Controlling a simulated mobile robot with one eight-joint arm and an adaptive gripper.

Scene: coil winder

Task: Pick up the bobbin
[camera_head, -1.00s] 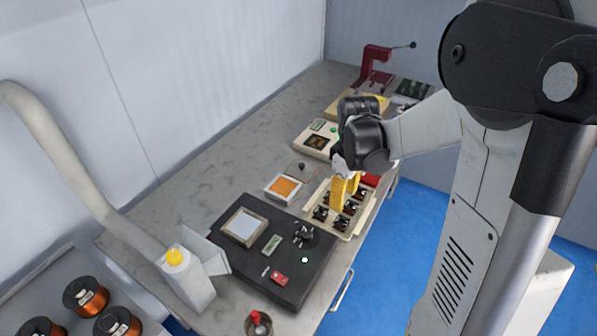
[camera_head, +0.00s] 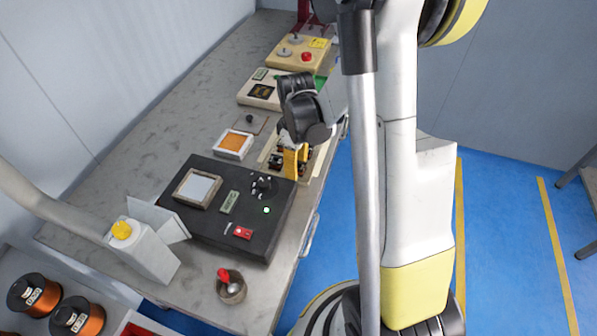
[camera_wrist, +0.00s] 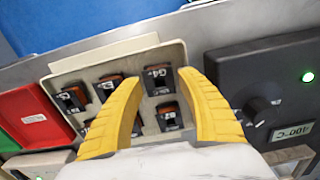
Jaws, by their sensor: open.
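Several small black bobbins with copper-brown windings sit in rows in a cream tray (camera_wrist: 112,54) in the wrist view. One bobbin (camera_wrist: 158,82), labelled G4, lies between my fingertips. Others, such as one bobbin (camera_wrist: 73,99) at the left and one bobbin (camera_wrist: 169,117) nearer my palm, sit around it. My gripper (camera_wrist: 160,79) is open, with its two yellow fingers apart over the tray. No bobbin is clearly gripped. In the head view my gripper (camera_head: 291,162) points down at the tray and hides part of it. The exact height above the bobbins is unclear.
A black unit (camera_head: 180,210) with a knob and green light stands close to the tray. A framed orange pad (camera_head: 233,144) and cream machines (camera_head: 287,55) stand behind. Copper spools (camera_head: 77,320) lie at lower left.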

